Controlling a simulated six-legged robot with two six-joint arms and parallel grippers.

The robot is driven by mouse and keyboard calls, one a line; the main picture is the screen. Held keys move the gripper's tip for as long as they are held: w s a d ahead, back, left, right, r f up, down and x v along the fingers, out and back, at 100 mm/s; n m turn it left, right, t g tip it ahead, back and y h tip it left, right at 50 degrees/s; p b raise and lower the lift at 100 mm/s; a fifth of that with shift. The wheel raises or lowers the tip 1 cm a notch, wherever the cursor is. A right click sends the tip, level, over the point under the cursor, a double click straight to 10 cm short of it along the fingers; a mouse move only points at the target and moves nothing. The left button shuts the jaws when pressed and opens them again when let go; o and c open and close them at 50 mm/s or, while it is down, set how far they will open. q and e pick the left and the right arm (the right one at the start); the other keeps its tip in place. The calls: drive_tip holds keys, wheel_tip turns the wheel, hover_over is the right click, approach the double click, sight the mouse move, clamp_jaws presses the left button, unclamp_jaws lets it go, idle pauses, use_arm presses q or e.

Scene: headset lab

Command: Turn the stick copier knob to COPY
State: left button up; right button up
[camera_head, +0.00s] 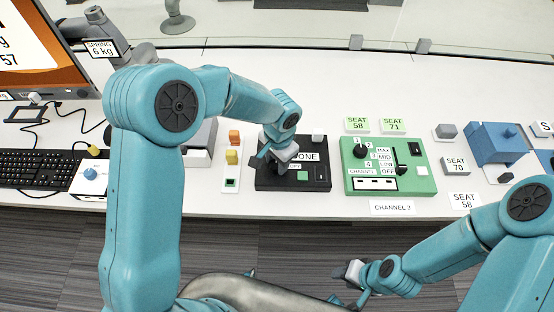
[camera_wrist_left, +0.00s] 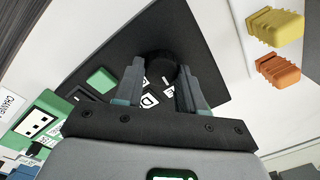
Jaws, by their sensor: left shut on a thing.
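The stick copier (camera_head: 317,180) is a flat black box on the white bench, with a green button (camera_head: 302,175) and white labels, one ending in "ONE". My left gripper (camera_head: 279,164) points down over its left part and hides much of it. In the left wrist view, the dark round knob (camera_wrist_left: 160,66) stands between the two grey fingers of my left gripper (camera_wrist_left: 163,72), which is shut on it. The knob's pointer and most label words are hidden. My right gripper (camera_head: 346,272) is low in the head view, away from the copier; its jaw opening is unclear.
Orange and yellow sticks (camera_head: 232,157) stand left of the copier; they also show in the wrist view (camera_wrist_left: 277,70). A green channel box (camera_head: 420,184) with a black knob is to the right. A blue device (camera_head: 495,143) is farther right, a keyboard (camera_head: 38,170) far left.

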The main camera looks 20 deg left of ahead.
sight(276, 167)
use_arm(q)
drive_tip(key=m, duration=0.6)
drive_tip(key=shift+r, duration=0.1)
drive_tip(key=m+p, duration=0.2)
drive_tip(key=m, duration=0.4)
drive_tip(key=shift+s+h, duration=0.1)
drive_tip(key=shift+h, duration=0.2)
drive_tip(key=shift+m, duration=0.4)
drive_tip(key=o, duration=1)
drive_tip(key=shift+o, duration=0.2)
wheel_tip(276, 167, up, 16)
drive_tip(key=shift+s+r, duration=0.15)
drive_tip(key=shift+s, duration=0.3)
